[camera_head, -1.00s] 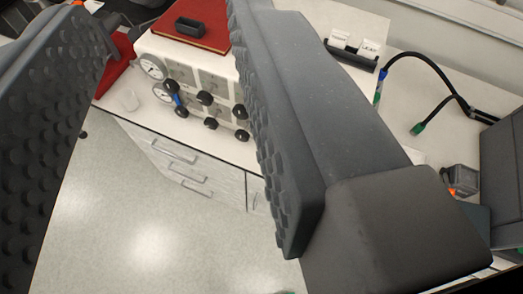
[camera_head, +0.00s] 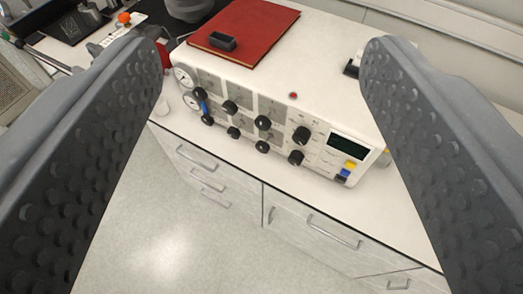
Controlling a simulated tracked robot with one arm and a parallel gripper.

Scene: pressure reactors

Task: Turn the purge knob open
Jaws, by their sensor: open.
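The white reactor control box (camera_head: 330,115) stands on the bench, in the middle of the view between my fingers. Its front has two rows of black knobs, such as an upper knob (camera_head: 262,122) and a lower knob (camera_head: 262,146). Larger black knobs (camera_head: 301,134) sit near the dark display (camera_head: 347,147). I cannot read the labels, so I cannot tell which knob is the purge knob. My gripper (camera_head: 265,50) is open and empty, its two studded fingers wide apart at left and right. It appears to touch no knob.
Two round gauges (camera_head: 183,77) and a blue lever (camera_head: 203,106) are at the box's left end. Drawers (camera_head: 310,225) are below; open floor (camera_head: 150,240) lies in front.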

